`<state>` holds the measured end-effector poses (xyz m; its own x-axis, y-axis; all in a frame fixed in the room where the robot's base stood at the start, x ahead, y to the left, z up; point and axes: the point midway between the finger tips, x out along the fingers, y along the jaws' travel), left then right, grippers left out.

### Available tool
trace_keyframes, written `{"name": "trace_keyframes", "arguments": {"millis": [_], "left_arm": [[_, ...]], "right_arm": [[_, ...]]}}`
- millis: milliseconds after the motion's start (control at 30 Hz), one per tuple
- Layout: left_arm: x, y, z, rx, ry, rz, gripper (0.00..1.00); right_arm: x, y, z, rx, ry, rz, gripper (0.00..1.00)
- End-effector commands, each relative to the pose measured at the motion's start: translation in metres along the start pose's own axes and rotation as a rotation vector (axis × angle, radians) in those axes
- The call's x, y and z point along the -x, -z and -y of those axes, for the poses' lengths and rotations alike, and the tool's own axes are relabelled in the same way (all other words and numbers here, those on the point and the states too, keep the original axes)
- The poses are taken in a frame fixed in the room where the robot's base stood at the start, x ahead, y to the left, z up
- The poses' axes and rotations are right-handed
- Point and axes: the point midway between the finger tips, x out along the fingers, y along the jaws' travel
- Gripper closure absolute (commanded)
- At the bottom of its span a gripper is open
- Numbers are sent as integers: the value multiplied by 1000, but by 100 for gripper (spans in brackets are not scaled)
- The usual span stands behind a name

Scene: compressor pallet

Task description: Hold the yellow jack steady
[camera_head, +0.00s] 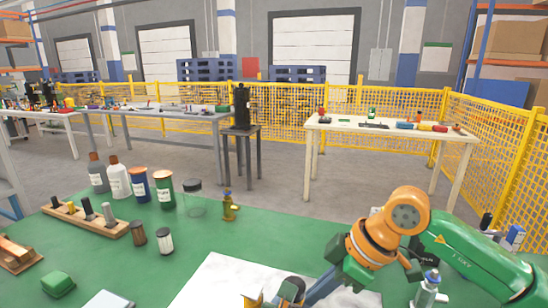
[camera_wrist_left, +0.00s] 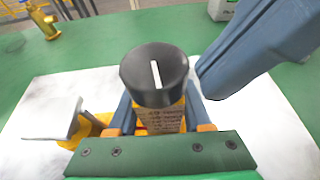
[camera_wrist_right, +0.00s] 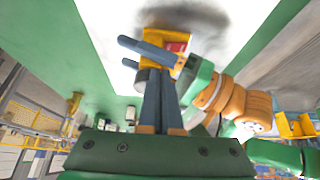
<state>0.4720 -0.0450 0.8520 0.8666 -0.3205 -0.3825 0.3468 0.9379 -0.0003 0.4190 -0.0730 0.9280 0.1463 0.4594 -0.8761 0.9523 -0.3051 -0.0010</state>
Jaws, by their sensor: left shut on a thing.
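The yellow jack (camera_wrist_left: 168,120) has a black round knob with a white line on top and a dark-lettered yellow body. My left gripper (camera_wrist_left: 158,112) is shut on that body, one finger on each side, below the knob. A lower yellow part with a grey plate shows at its left. My right gripper (camera_head: 298,296) reaches in from the right. Its fingers (camera_wrist_right: 158,88) look closed together, their tips close beside the knob; contact is unclear.
The jack stands over a white sheet (camera_head: 215,283) on the green table (camera_head: 210,245). A brass fitting (camera_head: 230,207), several bottles (camera_head: 119,181) and a wooden peg rack (camera_head: 88,221) stand farther back and left. A small silver-and-blue fitting (camera_head: 429,289) is under my right arm.

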Motion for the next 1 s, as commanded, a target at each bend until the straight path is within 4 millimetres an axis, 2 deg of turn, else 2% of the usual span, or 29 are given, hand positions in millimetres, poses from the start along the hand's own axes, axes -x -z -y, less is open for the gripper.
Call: {"name": "trace_keyframes", "arguments": {"millis": [67, 400, 733, 1000], "left_arm": [[0, 0, 0, 2, 0, 0, 100], [0, 0, -1, 3, -4, 0, 100], [0, 0, -2, 4, -5, -1, 100], [0, 0, -2, 3, -6, -1, 100]], "right_arm": [[4, 0, 0, -1, -2, 0, 100], [49, 25, -1, -1, -4, 2, 100], [54, 27, -1, -3, -2, 4, 100], [60, 31, -31, -5, -2, 4, 100]]}}
